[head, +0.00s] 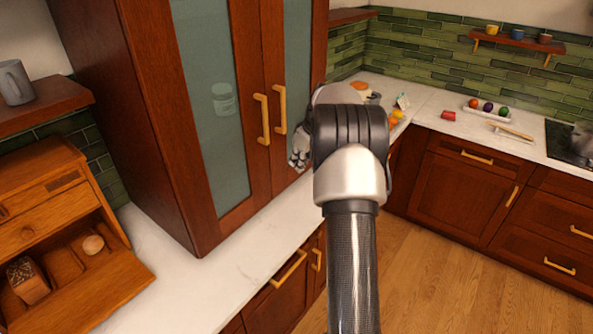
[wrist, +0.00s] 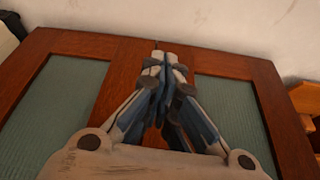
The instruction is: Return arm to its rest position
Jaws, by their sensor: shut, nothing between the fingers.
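My gripper (wrist: 163,65) is shut and empty in the wrist view, its fingers meeting in front of the cabinet's wooden frame. In the head view my gripper (head: 297,160) shows only in part beside the cabinet's right door, mostly hidden behind my arm's wrist joint. My arm reaches up through the middle of the head view. The tall wooden cabinet (head: 160,110) has two glass-panelled doors, both closed, with yellow handles (head: 263,119). I cannot tell whether the gripper touches the cabinet.
A jar (head: 223,98) stands behind the left glass. An open wooden bread box (head: 50,225) is at left, below a grey mug (head: 14,82) on a shelf. The wooden floor (head: 450,265) is clear.

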